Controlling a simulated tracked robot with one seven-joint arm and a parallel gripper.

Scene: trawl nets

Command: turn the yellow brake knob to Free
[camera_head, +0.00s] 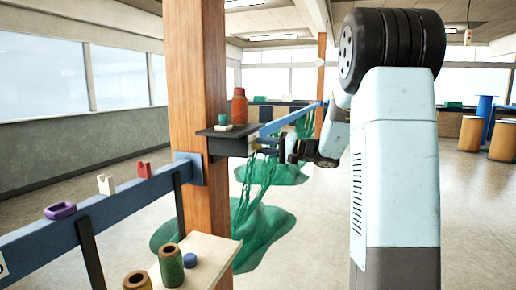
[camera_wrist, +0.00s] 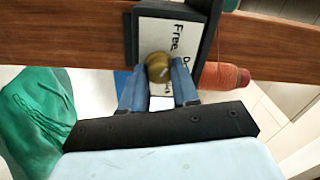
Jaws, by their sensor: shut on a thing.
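The yellow brake knob (camera_wrist: 158,64) is a dull yellow round knob on a white label plate (camera_wrist: 150,32) in a dark frame, in the wrist view. The word "Free" stands on the plate beyond the knob and a little to the right. Other lettering is partly covered by the knob and fingers. My gripper (camera_wrist: 159,78) has its two blue fingers on either side of the knob, shut on it. Which way the knob points cannot be told. In the head view my gripper (camera_head: 285,148) is at the wooden post's right side, and the knob is not discernible.
The wooden post (camera_head: 199,110) carries a dark shelf (camera_head: 222,131) with a red-orange spool (camera_head: 240,107). Green nets (camera_head: 262,232) hang and lie below. A blue rail (camera_head: 120,203) runs left of the post. A small table (camera_head: 212,250) with spools stands in front.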

